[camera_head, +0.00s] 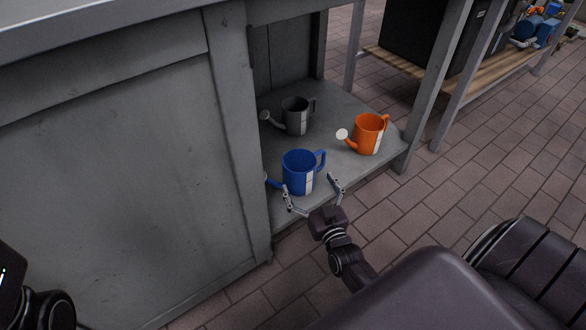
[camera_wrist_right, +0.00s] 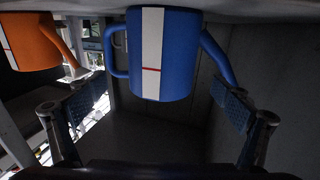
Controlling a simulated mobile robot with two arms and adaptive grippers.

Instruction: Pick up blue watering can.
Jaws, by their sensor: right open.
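The blue watering can (camera_head: 297,173) stands upright on the low grey shelf, near its front edge. It has a white stripe, a handle on the right and a spout on the left, partly behind the cabinet post. My right gripper (camera_head: 313,194) is open just in front of the can, with its fingers spread to either side. In the right wrist view the blue watering can (camera_wrist_right: 165,60) appears upside down between and beyond the open fingers of my right gripper (camera_wrist_right: 158,120). I see no grip on it. At the lower left of the head view only a dark part of my left arm shows.
An orange watering can (camera_head: 367,134) stands to the right on the same shelf (camera_head: 345,166), and a dark grey one (camera_head: 296,116) stands behind. The cabinet side (camera_head: 120,150) and its post (camera_head: 238,130) bound the shelf at left. Paved floor is clear in front.

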